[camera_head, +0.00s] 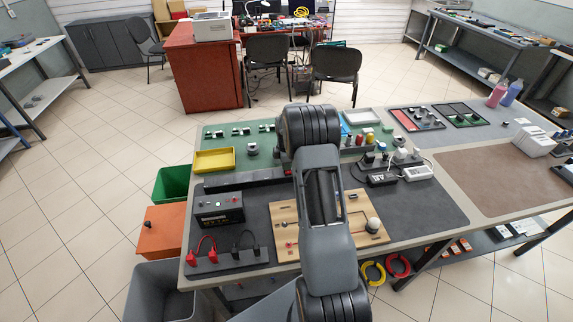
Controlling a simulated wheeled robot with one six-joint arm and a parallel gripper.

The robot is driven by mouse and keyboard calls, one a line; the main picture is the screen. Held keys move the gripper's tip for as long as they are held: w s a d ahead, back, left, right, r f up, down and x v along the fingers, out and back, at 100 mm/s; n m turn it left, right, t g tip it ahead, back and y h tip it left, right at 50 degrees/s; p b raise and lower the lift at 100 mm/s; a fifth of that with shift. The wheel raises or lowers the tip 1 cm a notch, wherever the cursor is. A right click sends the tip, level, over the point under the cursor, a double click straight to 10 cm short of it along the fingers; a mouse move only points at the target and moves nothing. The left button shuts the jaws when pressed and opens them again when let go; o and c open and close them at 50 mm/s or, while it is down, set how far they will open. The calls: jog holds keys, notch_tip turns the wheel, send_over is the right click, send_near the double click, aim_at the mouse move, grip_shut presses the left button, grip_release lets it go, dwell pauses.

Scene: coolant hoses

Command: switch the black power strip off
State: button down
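A long black bar (245,180), which looks like the black power strip, lies on the dark mat behind the black battery. A small red part, possibly its switch, shows at its right end beside my arm. My arm hides what lies further right. On the other side of the arm, several plugs (400,154) stand in a row roughly in line with the bar; I cannot tell whether they belong to the same strip. The switch's position is too small to read. My arm rises through the middle of the picture, and my gripper is not visible.
A black battery (219,207) and a strip with red and black leads (228,260) are at the left. A wooden board (367,226) lies under my arm's outline. A black adapter (381,179) and white adapter (418,173) lie before the plugs. The brown mat (500,177) is mostly clear.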

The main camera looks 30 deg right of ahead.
jog(key=shift+s+f, duration=0.55)
jog(key=shift+f, duration=0.15)
jog(key=shift+s+a, duration=0.15)
jog(key=shift+s, duration=0.1)
jog(key=shift+s+g, duration=0.1)
jog(key=shift+g, duration=0.2)
notch_tip(320, 180, up, 15)
jog(key=p, duration=0.1)
jog(key=shift+w+r, duration=0.2)
jog(key=shift+w, duration=0.1)
jog(key=shift+s, duration=0.1)
